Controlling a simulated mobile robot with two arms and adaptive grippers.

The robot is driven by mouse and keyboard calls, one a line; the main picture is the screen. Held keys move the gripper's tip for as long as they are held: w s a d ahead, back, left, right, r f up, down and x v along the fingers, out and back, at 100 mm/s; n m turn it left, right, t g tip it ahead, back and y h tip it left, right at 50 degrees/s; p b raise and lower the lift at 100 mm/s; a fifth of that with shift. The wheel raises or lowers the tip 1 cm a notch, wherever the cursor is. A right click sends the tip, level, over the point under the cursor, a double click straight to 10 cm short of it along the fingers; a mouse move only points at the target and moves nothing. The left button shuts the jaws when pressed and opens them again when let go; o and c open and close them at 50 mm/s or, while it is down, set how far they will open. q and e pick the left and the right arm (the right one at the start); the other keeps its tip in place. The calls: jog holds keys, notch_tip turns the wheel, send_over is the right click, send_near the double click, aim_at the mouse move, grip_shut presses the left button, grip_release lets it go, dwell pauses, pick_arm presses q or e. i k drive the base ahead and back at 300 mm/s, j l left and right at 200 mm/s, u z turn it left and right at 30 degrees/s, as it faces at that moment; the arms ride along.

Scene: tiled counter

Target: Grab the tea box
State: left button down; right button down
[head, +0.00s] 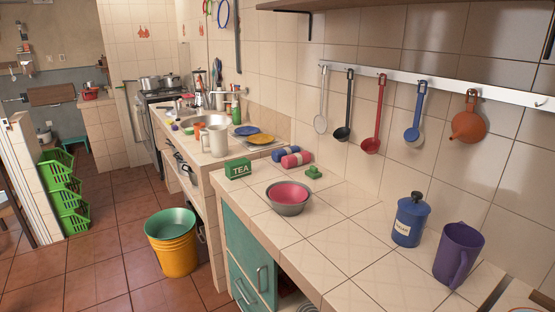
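The tea box (238,169) is a small green box with "TEA" in white letters on its front. It stands upright on the tiled counter (345,237), near the counter's front left corner. Nothing touches it or hides its front. Neither of my grippers shows in the head view.
A grey bowl with a pink bowl inside (289,195) stands right of the tea box. Red and blue rolls (296,159) lie behind it. A blue canister (409,220) and a purple jug (457,254) stand at right. A yellow bucket (174,253) stands on the floor.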

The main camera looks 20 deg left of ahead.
aim_at(235, 169)
jog(key=i+j+z, duration=0.2)
jog(key=j, duration=0.45)
jog(key=j+z, duration=0.2)
jog(key=j, duration=0.5)
jog(key=i+j+z, duration=0.2)
jog(key=j, duration=0.5)
jog(key=k, duration=0.1)
